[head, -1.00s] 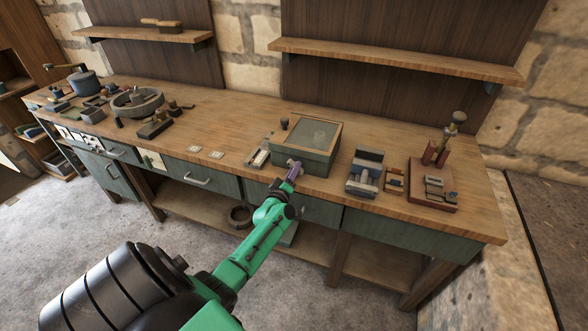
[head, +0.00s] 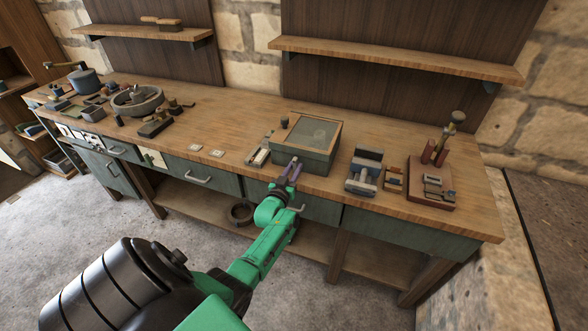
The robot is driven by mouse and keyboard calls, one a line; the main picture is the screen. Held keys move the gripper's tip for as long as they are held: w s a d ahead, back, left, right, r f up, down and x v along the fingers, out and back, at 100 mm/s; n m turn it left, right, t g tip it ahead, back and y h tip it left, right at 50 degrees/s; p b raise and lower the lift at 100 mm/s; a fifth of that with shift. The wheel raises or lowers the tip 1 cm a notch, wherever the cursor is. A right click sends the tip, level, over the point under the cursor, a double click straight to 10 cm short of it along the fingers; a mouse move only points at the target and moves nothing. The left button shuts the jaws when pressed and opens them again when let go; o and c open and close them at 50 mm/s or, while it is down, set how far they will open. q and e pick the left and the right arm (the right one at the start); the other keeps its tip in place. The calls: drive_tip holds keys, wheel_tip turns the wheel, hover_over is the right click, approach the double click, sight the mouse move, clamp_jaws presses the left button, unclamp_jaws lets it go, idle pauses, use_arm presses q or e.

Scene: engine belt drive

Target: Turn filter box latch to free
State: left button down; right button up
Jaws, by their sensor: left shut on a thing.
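The filter box (head: 304,160) is a green box with a wood-framed lid and a grey panel, standing near the bench's front edge. My left gripper (head: 295,164) is at the lower front of the box, towards its left side, with two purple-grey fingers pointing up at the front face. It is shut on the latch there. The latch itself is hidden by the fingers and too small to make out, so its angle cannot be told. My right gripper is not in view.
A narrow tray of small parts (head: 260,152) lies just left of the box. A grey vise-like block (head: 364,172) and a reddish board with a stand (head: 433,193) are to the right. Drawer handles (head: 297,208) are below the bench edge.

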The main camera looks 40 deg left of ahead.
use_arm(q)
drive_tip(key=shift+m, duration=0.6)
drive_tip(key=c, duration=0.8)
unclamp_jaws()
drive_tip(key=shift+s, duration=0.1)
drive_tip(key=v, duration=1.4)
drive_tip(key=shift+s+d, duration=0.15)
